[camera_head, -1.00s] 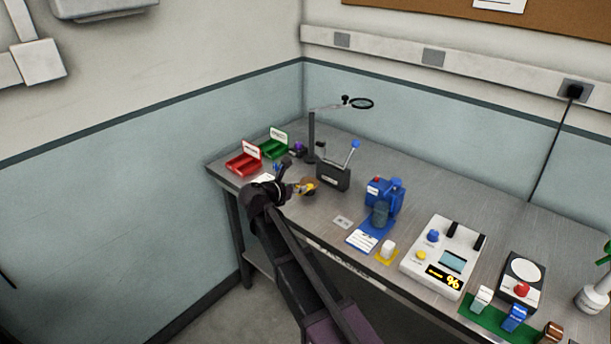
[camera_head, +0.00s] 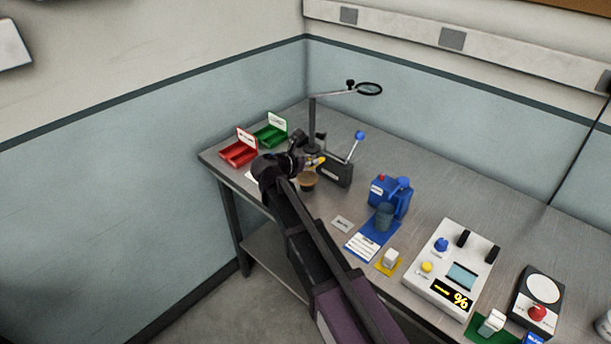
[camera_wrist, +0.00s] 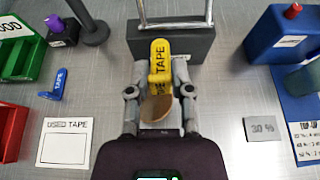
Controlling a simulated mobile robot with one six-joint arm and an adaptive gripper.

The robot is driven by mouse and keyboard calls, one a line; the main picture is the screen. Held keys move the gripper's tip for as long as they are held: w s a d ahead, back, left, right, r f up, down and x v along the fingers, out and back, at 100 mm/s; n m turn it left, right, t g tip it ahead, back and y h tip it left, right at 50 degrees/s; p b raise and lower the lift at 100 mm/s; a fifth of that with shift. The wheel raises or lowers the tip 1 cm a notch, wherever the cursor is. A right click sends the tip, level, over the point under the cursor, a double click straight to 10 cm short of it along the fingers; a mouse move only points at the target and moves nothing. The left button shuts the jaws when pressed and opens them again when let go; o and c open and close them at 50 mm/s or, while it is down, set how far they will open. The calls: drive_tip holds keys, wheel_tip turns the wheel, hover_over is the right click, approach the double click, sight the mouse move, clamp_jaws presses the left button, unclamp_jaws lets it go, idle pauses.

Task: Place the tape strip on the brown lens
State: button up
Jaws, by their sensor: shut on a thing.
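My gripper (camera_wrist: 158,88) is shut on a yellow tape strip (camera_wrist: 159,57) with "TAPE" lettering, and the strip points away from the wrist. In the head view my gripper (camera_head: 302,163) and the yellow strip (camera_head: 317,160) appear above and behind the brown lens (camera_head: 308,183). The brown lens also shows in the wrist view (camera_wrist: 156,108), partly hidden below the strip and between the fingers. The strip looks apart from the lens in the head view.
A dark block with a metal handle (camera_wrist: 172,42) stands just beyond the strip. A blue tape piece (camera_wrist: 54,84) and a "USED TAPE" card (camera_wrist: 65,145) lie to the left. A grey "20 %" plate (camera_wrist: 261,129) lies right. A magnifier stand (camera_head: 312,120) rises behind.

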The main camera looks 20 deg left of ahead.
drive_tip(key=shift+s+a, duration=0.15)
drive_tip(key=shift+s, duration=0.1)
drive_tip(key=shift+s, duration=0.15)
drive_tip(key=s+d, duration=0.5)
drive_tip(key=s, duration=0.9)
drive_tip(key=shift+s+d, duration=0.15)
drive_tip(key=shift+s, duration=0.15)
drive_tip(key=shift+f, duration=0.1)
drive_tip(key=w+a, duration=0.3)
drive_tip(key=w, duration=0.3)
drive_tip(key=w+a+f+b, duration=0.1)
drive_tip(key=w+a, duration=0.3)
drive_tip(key=w, duration=0.3)
drive_tip(key=shift+f+b, duration=0.2)
drive_tip(key=shift+b, duration=0.1)
drive_tip(key=shift+w+a, duration=0.1)
